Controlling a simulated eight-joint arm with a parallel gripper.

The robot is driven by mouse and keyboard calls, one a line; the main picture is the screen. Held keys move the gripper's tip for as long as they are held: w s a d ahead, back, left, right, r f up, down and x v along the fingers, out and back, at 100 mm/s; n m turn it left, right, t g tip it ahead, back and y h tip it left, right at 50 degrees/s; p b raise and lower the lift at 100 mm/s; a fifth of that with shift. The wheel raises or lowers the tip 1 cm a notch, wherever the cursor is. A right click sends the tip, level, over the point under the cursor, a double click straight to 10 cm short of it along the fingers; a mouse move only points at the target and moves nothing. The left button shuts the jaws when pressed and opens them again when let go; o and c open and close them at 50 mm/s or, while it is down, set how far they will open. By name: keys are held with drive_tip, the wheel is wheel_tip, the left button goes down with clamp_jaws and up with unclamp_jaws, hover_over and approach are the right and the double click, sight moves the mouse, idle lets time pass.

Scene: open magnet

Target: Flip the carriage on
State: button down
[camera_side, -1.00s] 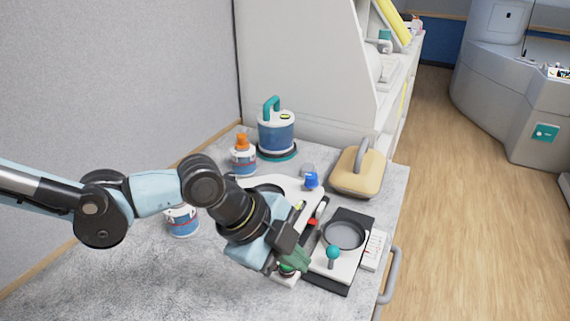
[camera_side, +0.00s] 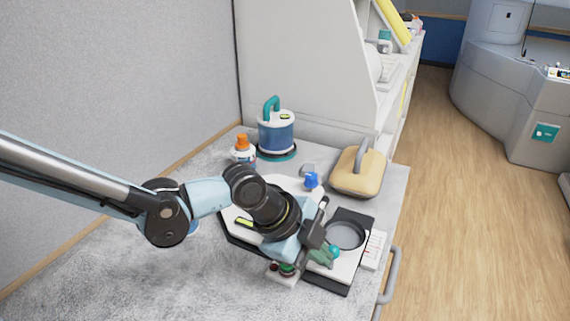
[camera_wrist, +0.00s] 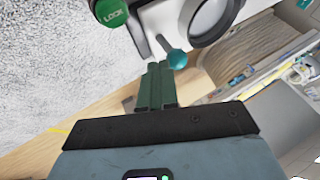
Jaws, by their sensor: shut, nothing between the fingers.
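The carriage device (camera_side: 350,266) is a white plate on a black base, with a round dark-rimmed dish (camera_side: 345,234) in it. Its lever ends in a teal ball knob (camera_side: 334,251), which also shows in the wrist view (camera_wrist: 178,59). My gripper (camera_side: 322,259) is shut and empty, its green fingers at the left side of the knob in the side view. In the wrist view the fingertips (camera_wrist: 157,66) lie together just left of the knob; I cannot tell if they touch it. A green button marked LOCK (camera_wrist: 111,12) shows at the upper left there.
A small box with red and green buttons (camera_side: 285,276) sits below my gripper. A white-topped unit (camera_side: 240,213) is partly hidden by my arm. A blue canister (camera_side: 276,135), an orange-capped bottle (camera_side: 242,156) and a tan handled block (camera_side: 357,173) stand behind. The front left tabletop is clear.

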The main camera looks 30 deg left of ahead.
drive_tip(key=shift+w, duration=0.1)
drive_tip(key=w, duration=0.6)
drive_tip(key=shift+s+a+r, duration=0.1)
drive_tip(key=shift+s+r, duration=0.05)
drive_tip(key=shift+s, duration=0.4)
drive_tip(key=s+f+v, duration=0.1)
drive_tip(key=s+v, duration=0.1)
drive_tip(key=v, duration=1)
drive_tip(key=shift+s, duration=0.25)
